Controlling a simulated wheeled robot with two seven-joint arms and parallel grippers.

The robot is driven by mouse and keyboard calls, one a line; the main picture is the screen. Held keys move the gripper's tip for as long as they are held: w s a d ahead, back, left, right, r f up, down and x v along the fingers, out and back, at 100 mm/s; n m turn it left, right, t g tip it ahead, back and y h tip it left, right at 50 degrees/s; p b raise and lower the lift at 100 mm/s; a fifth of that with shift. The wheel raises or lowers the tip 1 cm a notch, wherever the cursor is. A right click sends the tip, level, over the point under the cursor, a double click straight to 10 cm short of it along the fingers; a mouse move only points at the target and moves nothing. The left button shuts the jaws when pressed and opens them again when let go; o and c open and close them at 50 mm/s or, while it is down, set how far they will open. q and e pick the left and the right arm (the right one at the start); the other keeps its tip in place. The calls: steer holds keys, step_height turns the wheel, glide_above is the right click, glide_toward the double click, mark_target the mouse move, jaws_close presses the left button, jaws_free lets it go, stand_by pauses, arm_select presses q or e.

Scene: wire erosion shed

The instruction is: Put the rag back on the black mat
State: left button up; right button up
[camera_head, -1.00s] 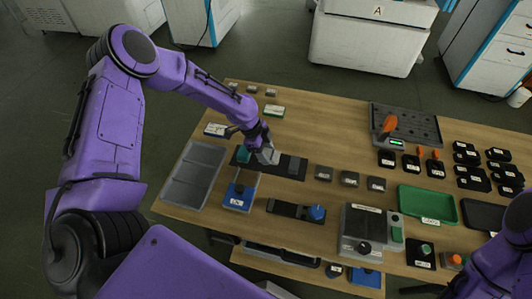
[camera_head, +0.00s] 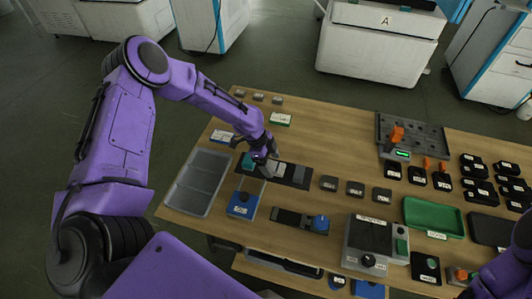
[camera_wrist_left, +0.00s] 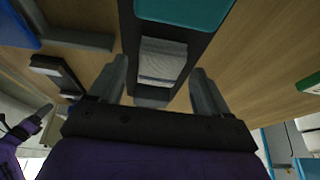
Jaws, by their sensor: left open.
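The black mat (camera_head: 288,176) lies on the wooden table, below and to the right of my left gripper in the head view. A folded grey-white rag (camera_wrist_left: 162,62) lies on the mat (camera_wrist_left: 196,48) in the left wrist view, between and just beyond the fingertips. My left gripper (camera_head: 268,168) is open over the mat, and its fingers (camera_wrist_left: 160,85) stand apart from the rag on both sides. In the head view the gripper partly hides the rag. A teal item (camera_head: 247,161) sits at the mat's left end.
A grey tray (camera_head: 197,183) lies left of the mat, and a blue bin (camera_head: 242,204) stands in front of it. Small dark blocks (camera_head: 328,183) sit to the right. A green tray (camera_head: 433,216) lies farther right. Bare table lies behind the mat.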

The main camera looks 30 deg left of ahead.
arm_select(q)
steer(key=v, duration=1.1)
steer(key=shift+b, duration=0.45)
steer(key=shift+s+a+r, duration=0.1)
steer(key=shift+s+r, duration=0.05)
